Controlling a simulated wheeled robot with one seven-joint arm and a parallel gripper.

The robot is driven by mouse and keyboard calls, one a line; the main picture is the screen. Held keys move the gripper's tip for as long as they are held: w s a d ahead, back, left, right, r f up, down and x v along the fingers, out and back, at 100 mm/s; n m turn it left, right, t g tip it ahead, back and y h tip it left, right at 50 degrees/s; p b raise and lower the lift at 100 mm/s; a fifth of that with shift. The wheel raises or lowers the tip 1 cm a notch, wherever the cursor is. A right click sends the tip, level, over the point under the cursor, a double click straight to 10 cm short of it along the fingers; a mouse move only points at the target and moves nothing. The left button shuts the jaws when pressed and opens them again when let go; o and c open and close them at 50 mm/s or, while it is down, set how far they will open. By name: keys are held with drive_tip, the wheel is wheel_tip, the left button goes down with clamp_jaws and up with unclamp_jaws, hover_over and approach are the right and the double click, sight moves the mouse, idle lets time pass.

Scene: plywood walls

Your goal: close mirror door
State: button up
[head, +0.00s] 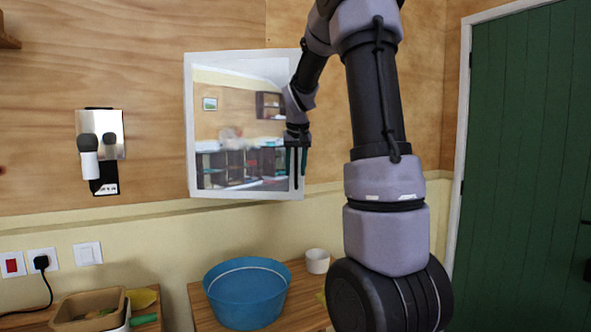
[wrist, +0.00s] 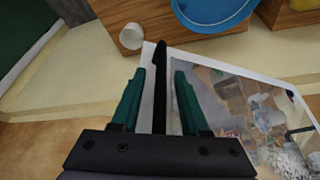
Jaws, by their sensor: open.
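The mirror door (head: 240,125) is a white-framed mirror panel on the plywood wall, left of my arm in the head view. How far it stands from the wall is hard to tell. My gripper (head: 296,160) is at its right edge, pointing down. In the wrist view the teal fingers of my gripper (wrist: 158,72) are spread, with a slim black bar (wrist: 160,85), seemingly the door's handle, between them. I see gaps on both sides of the bar. The mirror glass (wrist: 240,105) fills the lower right of that view.
A blue basin (head: 247,292) and a white cup (head: 317,261) stand on a wooden counter below the mirror. A wall holder with a dark-topped white item (head: 88,160) is at the left. A green door (head: 525,150) is at the right. The wall between holder and mirror is clear.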

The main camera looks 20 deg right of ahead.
clamp_jaws()
idle(1.4)
